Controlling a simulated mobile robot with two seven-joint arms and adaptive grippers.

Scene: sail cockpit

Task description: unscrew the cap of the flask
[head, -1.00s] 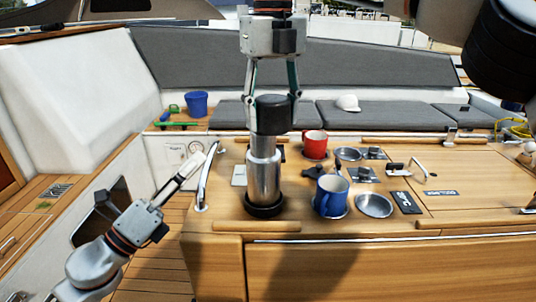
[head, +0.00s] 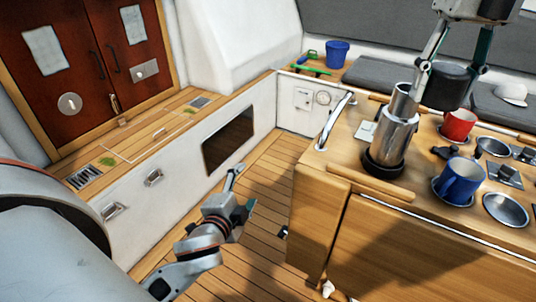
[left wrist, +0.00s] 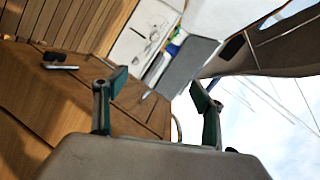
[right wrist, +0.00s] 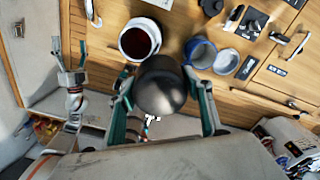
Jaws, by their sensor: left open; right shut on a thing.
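The steel flask (head: 395,140) stands upright in a black ring at the left end of the wooden table. Its mouth is uncovered; the right wrist view shows the flask's pale rim (right wrist: 124,42) around a dark red-brown inside. The black cap (head: 447,86) is off the flask, held up and to the right of its mouth in the head view. My right gripper (head: 450,80) is shut on the cap, which also shows between its fingers in the right wrist view (right wrist: 162,88). My left gripper (head: 240,190) is open and empty, left of the table over the floor.
A blue mug (head: 460,181), a red mug (head: 458,125) and a metal bowl (head: 506,208) stand to the right of the flask. A metal rail (head: 335,122) rises at the table's left edge. The plank floor (head: 262,190) left of the table is clear.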

